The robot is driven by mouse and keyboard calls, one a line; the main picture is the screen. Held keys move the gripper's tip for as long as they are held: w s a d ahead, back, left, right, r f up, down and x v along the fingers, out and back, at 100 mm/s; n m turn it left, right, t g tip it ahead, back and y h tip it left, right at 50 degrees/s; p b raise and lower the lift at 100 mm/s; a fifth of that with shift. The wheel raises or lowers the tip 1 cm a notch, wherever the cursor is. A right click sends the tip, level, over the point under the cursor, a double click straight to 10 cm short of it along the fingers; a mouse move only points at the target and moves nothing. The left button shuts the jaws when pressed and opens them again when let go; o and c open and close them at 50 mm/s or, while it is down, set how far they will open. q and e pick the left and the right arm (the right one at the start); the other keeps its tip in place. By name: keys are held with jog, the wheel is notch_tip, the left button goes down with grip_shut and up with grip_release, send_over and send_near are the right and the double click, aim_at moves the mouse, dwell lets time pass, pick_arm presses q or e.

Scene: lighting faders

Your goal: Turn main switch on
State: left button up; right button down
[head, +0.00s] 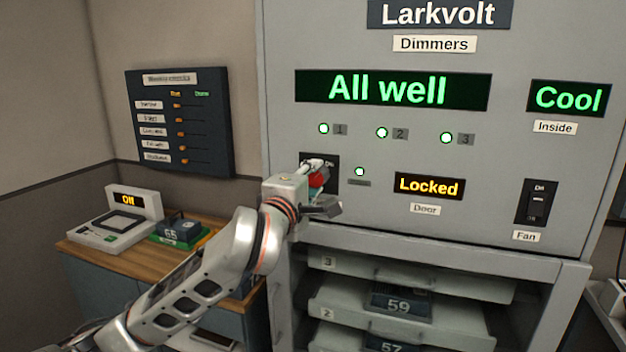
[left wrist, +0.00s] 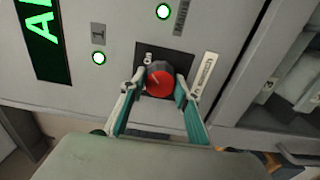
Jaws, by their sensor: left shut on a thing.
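The main switch is a red rotary knob (left wrist: 159,84) on a black plate on the grey Larkvolt cabinet front. In the head view the red knob (head: 316,180) is partly hidden by my left gripper (head: 322,186). In the left wrist view my left gripper (left wrist: 158,92) has one finger on each side of the knob and is shut on it. A pale mark shows on the knob's face, but I cannot tell clearly which position it points to. The plate (head: 333,162) carries a small "On" label near its top right. My right gripper is not in view.
Displays read "All well" (head: 393,89), "Cool" (head: 568,98) and "Locked" (head: 429,187). Several green lamps are lit. A fan switch (head: 537,202) is at right. Numbered shelves (head: 415,292) lie below. A wooden counter (head: 130,262) at left holds a device reading "Off" (head: 120,218).

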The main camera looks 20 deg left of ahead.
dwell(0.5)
pick_arm(q)
jog(key=o, duration=1.1)
jog(key=s, duration=0.7)
jog(key=shift+s, duration=0.3)
jog(key=shift+a, duration=0.15)
